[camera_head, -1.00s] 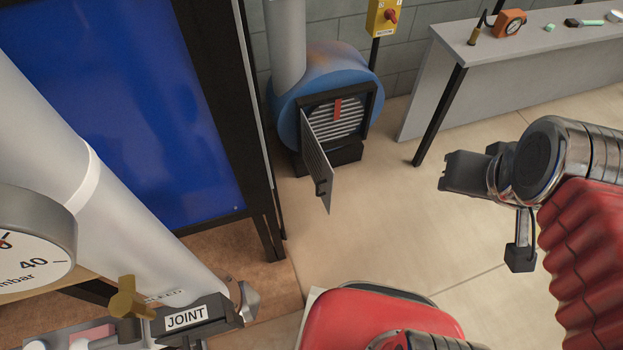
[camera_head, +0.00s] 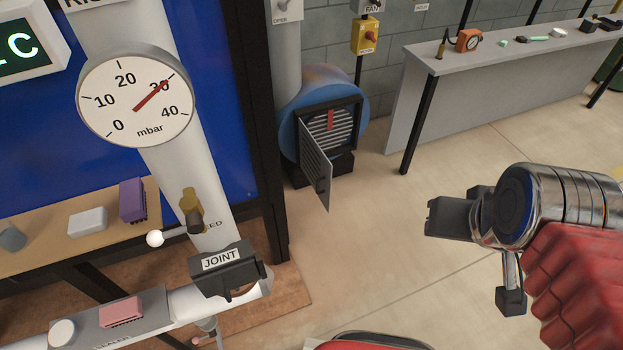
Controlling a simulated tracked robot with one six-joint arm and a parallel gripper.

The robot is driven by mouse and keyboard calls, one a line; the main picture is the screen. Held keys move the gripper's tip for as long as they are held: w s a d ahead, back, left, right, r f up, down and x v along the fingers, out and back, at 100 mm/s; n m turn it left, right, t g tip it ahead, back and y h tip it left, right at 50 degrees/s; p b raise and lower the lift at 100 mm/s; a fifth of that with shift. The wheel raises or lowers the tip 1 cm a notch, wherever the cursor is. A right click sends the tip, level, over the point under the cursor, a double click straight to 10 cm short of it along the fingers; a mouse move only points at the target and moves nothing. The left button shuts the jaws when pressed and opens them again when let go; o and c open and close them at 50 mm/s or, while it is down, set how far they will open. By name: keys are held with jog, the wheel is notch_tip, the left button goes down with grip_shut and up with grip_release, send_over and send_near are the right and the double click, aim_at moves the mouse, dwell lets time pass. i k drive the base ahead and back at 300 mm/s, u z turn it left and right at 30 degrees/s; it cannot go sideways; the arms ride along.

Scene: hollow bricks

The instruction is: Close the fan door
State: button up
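The fan is a round blue housing (camera_head: 291,112) on the floor by the back wall, with a grey duct rising from it. Its square dark-framed opening shows pale slats and a red upright mark (camera_head: 331,120). The fan door (camera_head: 314,172) is a grey slatted panel on the left side of the opening; it stands open, swung out toward me, with a small dark handle near its free edge. My gripper (camera_head: 452,217) is in front and to the right of the door, apart from it. The frame does not show clearly whether its fingers are apart; nothing is seen held.
A pipe with a mbar gauge (camera_head: 136,97) and a joint clamp (camera_head: 226,267) stands at the left, before a blue panel. A grey bench (camera_head: 420,80) with small tools is at the right back. The floor between door and gripper is clear.

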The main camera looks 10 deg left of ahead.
aim_at(317, 166)
jog(key=k, duration=0.2)
jog(key=u, duration=0.6)
jog(key=i, duration=1)
jog(key=u, duration=0.8)
jog(key=k, duration=0.25)
jog(key=u, duration=0.05)
